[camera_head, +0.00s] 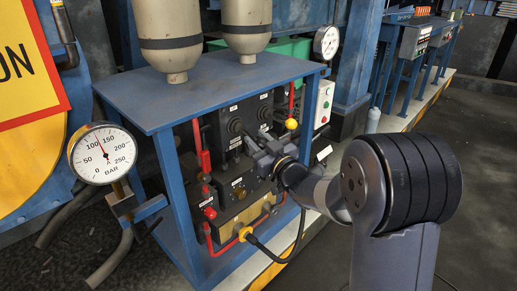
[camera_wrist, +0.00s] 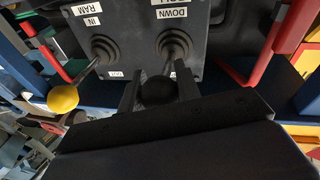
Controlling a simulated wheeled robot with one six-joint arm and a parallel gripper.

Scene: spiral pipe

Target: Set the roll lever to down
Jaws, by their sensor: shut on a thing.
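The roll lever (camera_wrist: 175,52) rises from a ribbed black boot on a dark panel in the wrist view, which is turned upside down. Its round black knob (camera_wrist: 158,91) sits between the fingers of my gripper (camera_wrist: 159,92), which is shut on it. The "DOWN" label (camera_wrist: 172,13) is on the panel beyond the boot, and the lever leans away from it towards my gripper. A label on the opposite side of the boot is mostly hidden. In the head view my gripper (camera_head: 254,146) is at the panel and largely hides the knob.
The ram lever with a yellow knob (camera_wrist: 62,98) stands beside the roll lever; the knob also shows in the head view (camera_head: 291,124). Red pipes (camera_wrist: 284,40) flank the panel. The blue bench top (camera_head: 205,88) overhangs it, with a pressure gauge (camera_head: 103,154) at left.

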